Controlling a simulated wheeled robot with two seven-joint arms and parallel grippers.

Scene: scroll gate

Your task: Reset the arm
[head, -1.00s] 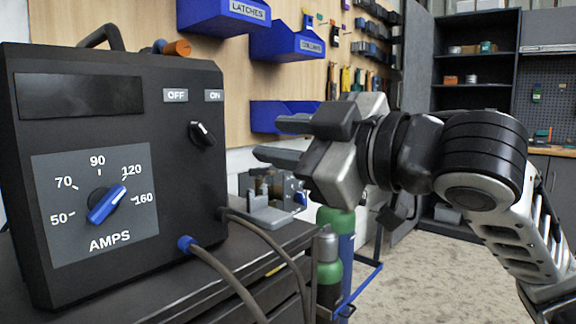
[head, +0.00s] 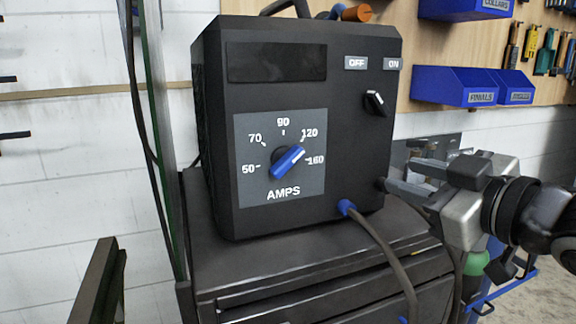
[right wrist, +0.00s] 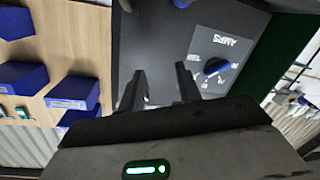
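The arm to reset is my right one; its gripper (head: 402,177) is in front of the lower right side of a black welding machine (head: 214,120). Its two fingers are apart with nothing between them, which the right wrist view (right wrist: 160,88) also shows. The machine has a blue amps dial (head: 287,161) turned to the upper right, between 120 and 160. A black switch knob (head: 374,103) sits under the OFF and ON labels. In the right wrist view the dial (right wrist: 215,68) is beyond the fingers. My left gripper is out of view.
The machine stands on a dark cabinet (head: 225,272). A grey cable (head: 385,245) hangs from its front. Blue bins (head: 455,87) and tools hang on the wooden wall panel to the right. A dark green upright edge (head: 155,130) stands to the left.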

